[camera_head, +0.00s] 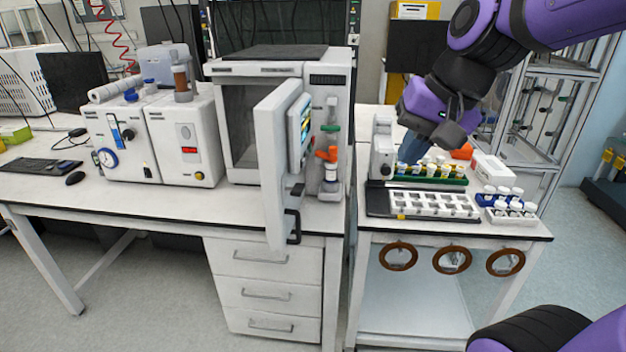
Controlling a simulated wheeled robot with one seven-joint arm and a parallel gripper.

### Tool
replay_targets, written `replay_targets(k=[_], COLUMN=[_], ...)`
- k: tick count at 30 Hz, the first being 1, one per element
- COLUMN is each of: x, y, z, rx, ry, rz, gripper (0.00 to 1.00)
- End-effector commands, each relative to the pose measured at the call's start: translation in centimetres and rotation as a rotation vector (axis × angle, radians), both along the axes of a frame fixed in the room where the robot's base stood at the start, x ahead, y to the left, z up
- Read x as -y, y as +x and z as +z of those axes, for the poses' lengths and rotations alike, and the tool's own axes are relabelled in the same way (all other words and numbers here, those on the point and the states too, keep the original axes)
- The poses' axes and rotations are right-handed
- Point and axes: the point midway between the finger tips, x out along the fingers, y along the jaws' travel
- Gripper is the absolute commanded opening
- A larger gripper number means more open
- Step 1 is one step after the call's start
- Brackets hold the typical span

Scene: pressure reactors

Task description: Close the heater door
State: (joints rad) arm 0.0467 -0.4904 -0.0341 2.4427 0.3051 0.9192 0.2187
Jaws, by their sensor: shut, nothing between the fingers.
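The heater (262,67) is a white cabinet on the bench, with a dark opening in its front. Its door (270,165) stands open, swung out toward me on the right side of the opening. The door carries a small screen (300,125) and a black handle (293,226). My gripper (409,152) is shut and empty, pointing down over the right-hand table. It is to the right of the door and clear of it. Its fingertips are small and partly lost against the tube rack behind.
A green rack (428,181) of capped tubes, a white tray (411,203) and several white-capped bottles (514,210) stand under and near my gripper. Orange and green valve fittings (329,155) stick out right beside the door. White instruments (185,133) stand left of the heater.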

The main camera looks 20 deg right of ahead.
Motion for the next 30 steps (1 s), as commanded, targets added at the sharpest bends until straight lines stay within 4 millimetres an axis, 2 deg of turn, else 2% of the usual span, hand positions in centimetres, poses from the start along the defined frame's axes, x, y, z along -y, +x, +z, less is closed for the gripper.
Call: replay_targets(k=[1,11,21,25,30], x=[-0.1,0.0,2.3,3.5,4.6], y=[1.3,9.7,18.6,21.3,23.2], z=[-0.5,-3.8,-9.5,-11.9,-13.9], rx=[-0.041,-0.281,-0.526,-0.602,-0.659], ry=[0.056,0.406,0.72,0.815,0.889], rz=[-0.061,-0.502,-0.99,-1.151,-1.28], gripper=[0.0,0.0,0.0,0.0,0.0])
